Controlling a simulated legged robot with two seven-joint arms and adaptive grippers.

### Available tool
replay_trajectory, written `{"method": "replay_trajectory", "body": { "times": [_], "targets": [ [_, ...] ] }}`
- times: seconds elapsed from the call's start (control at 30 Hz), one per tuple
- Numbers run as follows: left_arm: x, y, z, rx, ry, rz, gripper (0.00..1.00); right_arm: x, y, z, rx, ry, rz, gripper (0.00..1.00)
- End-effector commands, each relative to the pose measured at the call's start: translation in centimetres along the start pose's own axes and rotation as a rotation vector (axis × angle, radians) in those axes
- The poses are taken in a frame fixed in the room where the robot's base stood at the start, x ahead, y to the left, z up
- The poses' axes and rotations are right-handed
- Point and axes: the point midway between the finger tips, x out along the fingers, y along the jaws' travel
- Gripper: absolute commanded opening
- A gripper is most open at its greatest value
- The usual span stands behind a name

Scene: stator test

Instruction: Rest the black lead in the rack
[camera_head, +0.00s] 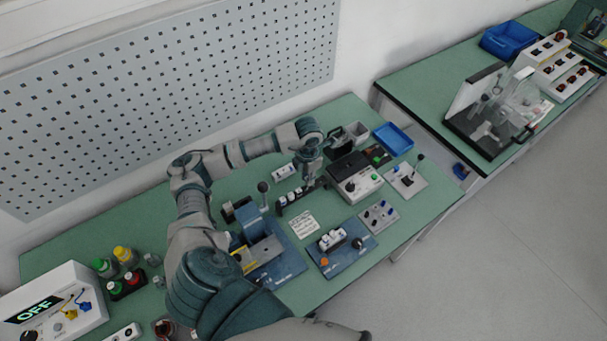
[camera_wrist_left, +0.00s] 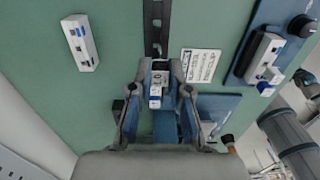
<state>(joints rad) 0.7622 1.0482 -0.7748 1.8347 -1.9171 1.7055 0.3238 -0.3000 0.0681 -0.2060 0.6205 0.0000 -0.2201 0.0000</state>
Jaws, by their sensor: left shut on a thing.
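My left gripper (camera_head: 311,181) is low over the right part of the rack (camera_head: 283,207), a dark narrow bar with several white pieces along it. In the left wrist view the gripper (camera_wrist_left: 160,88) is shut, with a small white, grey and blue piece between or just below its fingers. I take the held thing to be the black lead, but the fingers mostly hide it. I cannot tell whether it touches the rack. A dark slotted strip, seemingly the rack (camera_wrist_left: 154,25), runs up from the fingers. My right gripper is not in view.
A printed card (camera_head: 304,223) lies beside the rack. A white-fronted box with a dark top (camera_head: 356,182) stands close on its right. A blue fixture (camera_head: 342,250), a grey switch plate (camera_head: 379,216) and a small white device (camera_head: 284,171) are near. A blue tray (camera_head: 393,138) is farther back.

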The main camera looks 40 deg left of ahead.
Motion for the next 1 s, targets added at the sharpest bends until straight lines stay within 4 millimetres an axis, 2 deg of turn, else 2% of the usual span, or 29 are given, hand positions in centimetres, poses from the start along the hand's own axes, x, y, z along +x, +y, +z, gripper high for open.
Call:
{"method": "replay_trajectory", "body": {
  "times": [0.2,0.37,0.5,0.77,1.0],
  "targets": [
    [0.1,0.1,0.0,0.000,-0.002,-0.005,0.00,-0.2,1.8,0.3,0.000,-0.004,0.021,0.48],
    [0.1,0.2,-0.1,0.000,-0.002,-0.008,0.00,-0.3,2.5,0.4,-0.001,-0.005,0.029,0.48],
    [0.1,0.0,0.0,0.000,-0.002,-0.009,0.00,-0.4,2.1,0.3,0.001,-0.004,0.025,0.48],
    [-0.3,-0.8,0.2,0.002,-0.001,-0.004,0.00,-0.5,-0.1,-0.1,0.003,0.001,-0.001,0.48],
    [-0.4,-1.4,0.4,0.001,-0.001,-0.003,0.00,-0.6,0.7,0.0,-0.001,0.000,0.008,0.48]
  ]
}}
